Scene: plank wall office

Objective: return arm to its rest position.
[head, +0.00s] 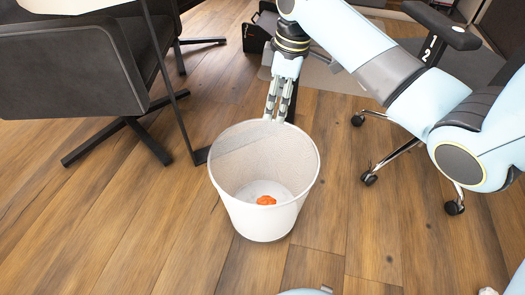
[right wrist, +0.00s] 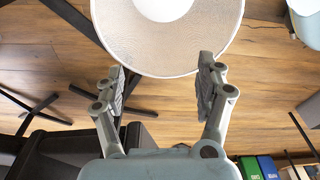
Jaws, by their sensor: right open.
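My right arm (head: 350,40) reaches in from the right side of the head view. My right gripper (head: 278,103) points down just above the far rim of a white bin (head: 262,218). In the right wrist view the gripper (right wrist: 162,88) has its two fingers apart with nothing between them. The bin also shows there, its pale wall (right wrist: 150,45) beyond the fingertips. An orange crumpled thing (head: 266,200) lies on the bin's floor. My left gripper does not show clearly in either view.
A dark chair (head: 75,70) with a thin table leg (head: 172,85) stands at the left. A wheeled office chair (head: 385,155) is at the right, behind my arm. Blue and green boxes (right wrist: 258,167) show low in the wrist view.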

